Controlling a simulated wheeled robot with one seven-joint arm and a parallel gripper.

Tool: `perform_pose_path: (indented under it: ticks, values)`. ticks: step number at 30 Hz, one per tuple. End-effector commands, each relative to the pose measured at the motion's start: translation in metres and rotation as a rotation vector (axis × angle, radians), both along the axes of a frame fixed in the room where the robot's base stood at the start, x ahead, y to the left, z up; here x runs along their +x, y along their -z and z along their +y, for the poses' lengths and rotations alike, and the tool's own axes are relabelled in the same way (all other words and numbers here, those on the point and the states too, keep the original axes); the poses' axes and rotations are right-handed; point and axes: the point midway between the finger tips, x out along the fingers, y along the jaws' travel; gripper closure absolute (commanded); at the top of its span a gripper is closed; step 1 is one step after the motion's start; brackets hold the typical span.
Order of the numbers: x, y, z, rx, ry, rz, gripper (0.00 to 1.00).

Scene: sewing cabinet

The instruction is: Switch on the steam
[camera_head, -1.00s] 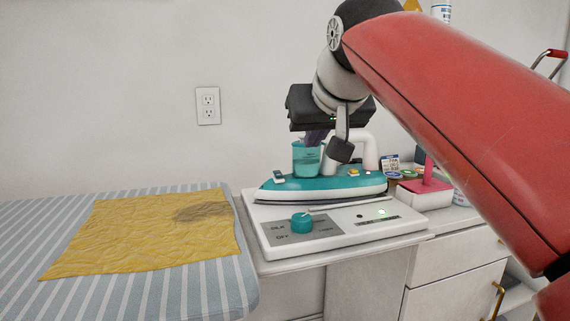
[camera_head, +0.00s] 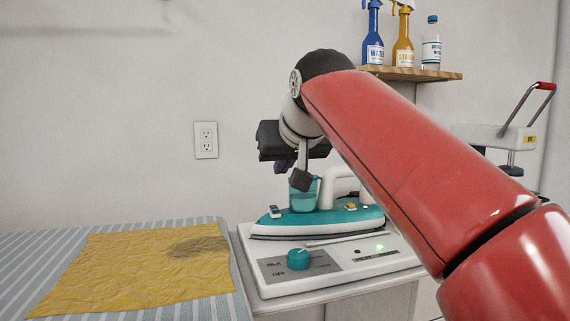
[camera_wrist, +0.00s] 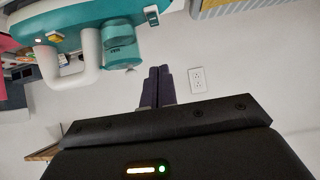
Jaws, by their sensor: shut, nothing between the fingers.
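A yellow cloth (camera_head: 130,268) with a brown stain lies on the striped ironing surface (camera_head: 60,247) at left. A wall outlet (camera_head: 206,140) is behind. A wooden shelf (camera_head: 440,75) with several bottles is at upper right. My red arm covers much of the right side.

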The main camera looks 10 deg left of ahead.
Motion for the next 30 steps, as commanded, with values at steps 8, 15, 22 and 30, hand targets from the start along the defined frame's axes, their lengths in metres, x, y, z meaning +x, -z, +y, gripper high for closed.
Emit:
perform_pose_path:
  ticks: [8,15,22,30]
  values:
    - [0.041,0.038,0.026,-0.001,-0.001,0.002,1.0]
    - [0.043,0.07,0.027,0.0,-0.001,0.001,1.0]
    - [0.044,0.075,0.028,0.001,-0.001,-0.001,1.0]
    - [0.045,0.076,0.028,0.001,-0.001,0.0,1.0]
